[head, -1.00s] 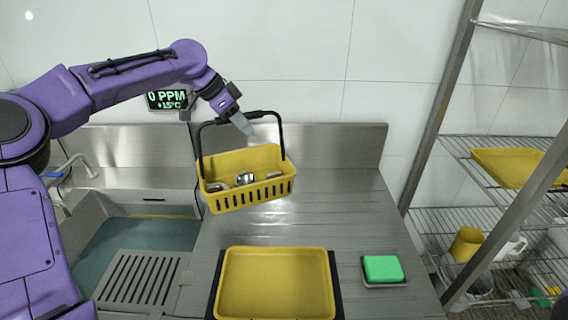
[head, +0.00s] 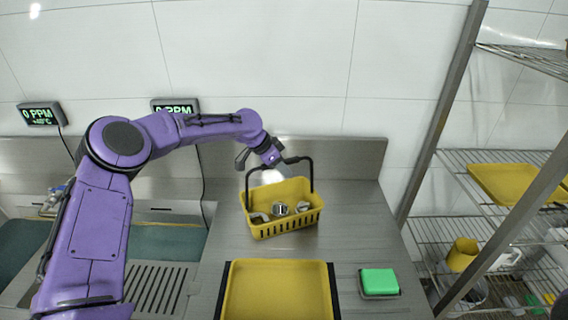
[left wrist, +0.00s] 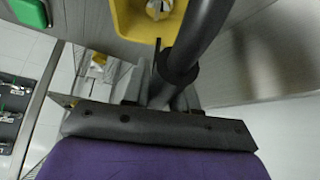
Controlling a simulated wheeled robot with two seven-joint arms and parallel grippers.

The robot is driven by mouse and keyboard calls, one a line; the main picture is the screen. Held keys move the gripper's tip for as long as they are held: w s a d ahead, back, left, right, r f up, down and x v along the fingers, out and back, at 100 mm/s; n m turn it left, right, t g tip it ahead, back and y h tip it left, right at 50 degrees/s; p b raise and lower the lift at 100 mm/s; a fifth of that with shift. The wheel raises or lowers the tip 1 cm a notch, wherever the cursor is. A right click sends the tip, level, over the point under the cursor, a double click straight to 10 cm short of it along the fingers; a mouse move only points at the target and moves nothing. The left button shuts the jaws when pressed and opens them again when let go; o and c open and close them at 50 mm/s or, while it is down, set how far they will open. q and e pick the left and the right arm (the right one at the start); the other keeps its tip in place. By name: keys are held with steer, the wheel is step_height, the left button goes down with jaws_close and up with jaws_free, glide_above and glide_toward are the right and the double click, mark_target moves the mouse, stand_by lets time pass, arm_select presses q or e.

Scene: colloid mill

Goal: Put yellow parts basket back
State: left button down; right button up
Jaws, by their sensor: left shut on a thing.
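The yellow parts basket (head: 288,226) has a black handle and holds several metal parts. It is over the back part of the steel counter (head: 225,240) in the head view; I cannot tell whether its bottom touches the counter. My left gripper (head: 274,163) is shut on the basket's black handle at the top. In the left wrist view the handle (left wrist: 200,45) runs up from the jaws, and part of the basket (left wrist: 133,18) shows at the top edge. My right gripper is not in view.
A yellow tray (head: 279,291) on a black base lies at the counter's front. A green sponge (head: 380,281) in a small dish is right of it. A wire shelf (head: 440,225) with a yellow tray (head: 508,184) and a yellow jug (head: 462,254) stands right. A sink is left.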

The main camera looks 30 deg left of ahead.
arm_select(q)
steer(key=shift+f, duration=0.1)
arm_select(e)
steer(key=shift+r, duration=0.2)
arm_select(q)
steer(key=c, duration=0.9)
jaws_free()
steer(key=shift+f, duration=0.15)
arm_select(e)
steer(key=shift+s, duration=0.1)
